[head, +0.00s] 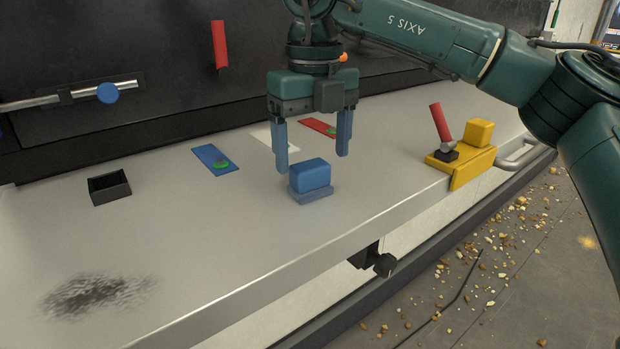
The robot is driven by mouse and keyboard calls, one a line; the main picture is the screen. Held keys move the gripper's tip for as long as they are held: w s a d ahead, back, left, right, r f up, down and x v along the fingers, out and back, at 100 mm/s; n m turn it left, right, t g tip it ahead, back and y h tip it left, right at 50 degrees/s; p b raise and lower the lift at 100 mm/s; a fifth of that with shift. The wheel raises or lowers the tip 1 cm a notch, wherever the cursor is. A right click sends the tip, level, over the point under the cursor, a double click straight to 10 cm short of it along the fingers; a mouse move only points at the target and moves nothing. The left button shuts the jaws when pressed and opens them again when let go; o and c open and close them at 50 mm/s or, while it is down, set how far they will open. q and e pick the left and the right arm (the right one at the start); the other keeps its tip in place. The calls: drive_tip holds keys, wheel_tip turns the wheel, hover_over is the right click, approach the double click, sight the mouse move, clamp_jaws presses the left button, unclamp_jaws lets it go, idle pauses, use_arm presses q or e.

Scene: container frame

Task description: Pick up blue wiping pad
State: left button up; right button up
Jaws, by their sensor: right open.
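The blue wiping pad (310,181) lies on the grey table top, near the middle of the head view. It has a block-shaped grip on a flatter base. My right gripper (313,163) points down over it with its two blue fingers apart. The left finger shows beside the pad's upper left edge, and the right finger ends above and to the right of it. The gripper is open and holds nothing. I cannot tell whether a finger touches the pad. My left gripper is not in view.
A yellow block (474,160) with a red-handled tool stands at the right edge. Blue (213,157), white and red flat plates lie behind the pad. A black open box (109,187) sits at the left. A dark smudge (92,295) marks the front left. The table's front edge is close.

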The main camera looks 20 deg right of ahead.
sight(310, 164)
drive_tip(key=f, duration=0.4)
drive_tip(key=shift+w+a+f+p, duration=0.15)
drive_tip(key=shift+a+f+p, duration=0.05)
drive_tip(key=shift+p, duration=0.15)
drive_tip(key=shift+c, duration=0.2)
drive_tip(key=c, duration=1)
